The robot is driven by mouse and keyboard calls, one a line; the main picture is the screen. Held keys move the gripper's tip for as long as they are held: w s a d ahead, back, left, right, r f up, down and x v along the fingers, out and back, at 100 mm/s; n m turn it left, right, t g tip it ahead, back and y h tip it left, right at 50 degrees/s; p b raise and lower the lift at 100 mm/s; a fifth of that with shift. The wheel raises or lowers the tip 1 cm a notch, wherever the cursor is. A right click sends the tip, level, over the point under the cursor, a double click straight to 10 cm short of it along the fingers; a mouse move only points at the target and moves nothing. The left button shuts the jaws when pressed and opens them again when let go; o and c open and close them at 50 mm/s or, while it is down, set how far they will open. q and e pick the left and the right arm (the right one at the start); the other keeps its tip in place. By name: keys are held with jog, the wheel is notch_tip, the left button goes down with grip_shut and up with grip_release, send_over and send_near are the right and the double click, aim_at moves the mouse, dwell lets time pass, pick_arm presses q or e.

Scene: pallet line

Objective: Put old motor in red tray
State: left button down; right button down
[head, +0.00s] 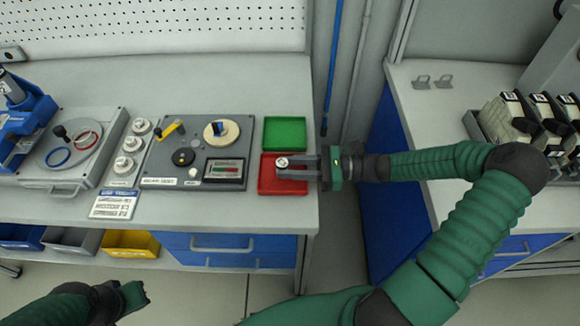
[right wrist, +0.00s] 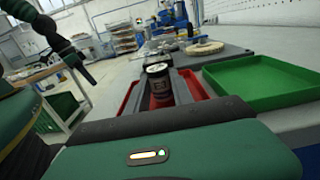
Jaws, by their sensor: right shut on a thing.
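The old motor (right wrist: 158,88) is a small dark cylinder with a light label and a pale top. It stands upright between the fingers of my right gripper (head: 284,168), which is shut on it. In the head view the motor's round pale top (head: 282,162) shows at the fingertips, over the red tray (head: 268,188). The red tray also shows in the right wrist view (right wrist: 128,102), around the fingers. I cannot tell whether the motor's bottom touches the tray floor. My left gripper (head: 134,298) is at the lower left, away from the bench; its fingers are unclear.
A green tray (head: 285,133) sits directly behind the red tray. A grey test panel (head: 200,152) with a dial and yellow lever stands just left of the trays. The bench's right edge is close. Several pale-topped units (head: 512,115) stand in a rack on the right bench.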

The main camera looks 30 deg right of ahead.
jog(key=shift+f, duration=0.15)
jog(key=shift+s+a+f, duration=0.1)
jog(key=shift+s+f, duration=0.15)
jog(key=shift+f, duration=0.25)
jog(key=c, duration=1.1)
grip_release()
jog(key=shift+r, duration=0.4)
jog(key=p+v, duration=0.1)
jog(key=v, duration=1.1)
jog(key=shift+w+r, duration=0.25)
